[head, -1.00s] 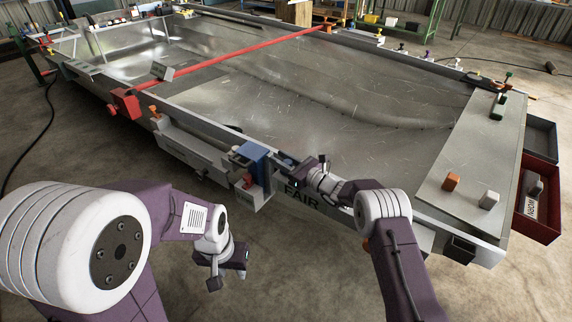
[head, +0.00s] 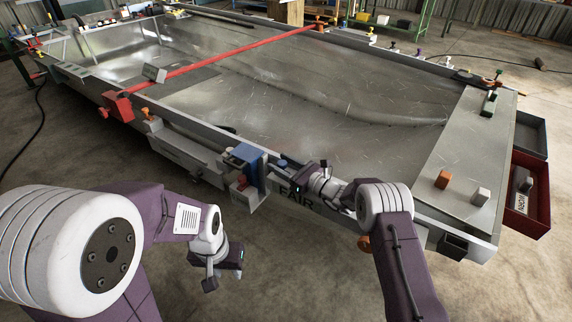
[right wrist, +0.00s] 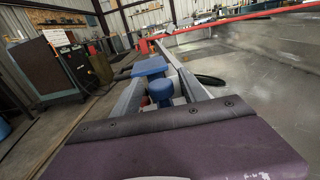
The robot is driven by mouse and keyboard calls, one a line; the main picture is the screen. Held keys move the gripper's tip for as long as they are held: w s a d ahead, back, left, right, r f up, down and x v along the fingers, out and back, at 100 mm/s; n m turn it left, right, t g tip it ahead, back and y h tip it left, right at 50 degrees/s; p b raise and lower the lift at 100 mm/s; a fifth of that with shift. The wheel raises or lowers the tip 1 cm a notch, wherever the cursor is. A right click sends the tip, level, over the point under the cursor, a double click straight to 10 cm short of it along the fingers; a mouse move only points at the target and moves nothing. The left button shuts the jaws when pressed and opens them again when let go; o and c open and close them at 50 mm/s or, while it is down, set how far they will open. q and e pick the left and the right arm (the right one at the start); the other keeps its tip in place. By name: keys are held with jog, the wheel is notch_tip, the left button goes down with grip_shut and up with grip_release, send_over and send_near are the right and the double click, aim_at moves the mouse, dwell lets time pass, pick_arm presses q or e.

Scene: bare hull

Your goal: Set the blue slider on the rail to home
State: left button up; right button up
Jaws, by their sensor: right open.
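A blue block (head: 246,156) sits at the near wall of the metal hull, at the end of the grey rail box. A small blue knob (head: 282,163) shows just right of it; I cannot tell which of the two is the slider. In the right wrist view the blue knob (right wrist: 161,91) stands close ahead, with the flat blue block (right wrist: 150,66) beyond it. My right gripper (head: 303,188) is open, beside the knob and above the FAIR lettering, apart from the block. My left gripper (head: 226,272) hangs in front of the hull; its jaws are unclear.
A red bar (head: 220,60) crosses the hull from a red clamp (head: 118,104). An orange block (head: 443,179) and a grey block (head: 480,196) stand on the right plate. A red bin (head: 526,204) is at far right. The floor in front is clear.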

aim_at(286, 166)
jog(key=p+v, duration=0.1)
jog(key=v, duration=0.5)
jog(key=shift+r, duration=0.1)
jog(key=shift+a, duration=0.1)
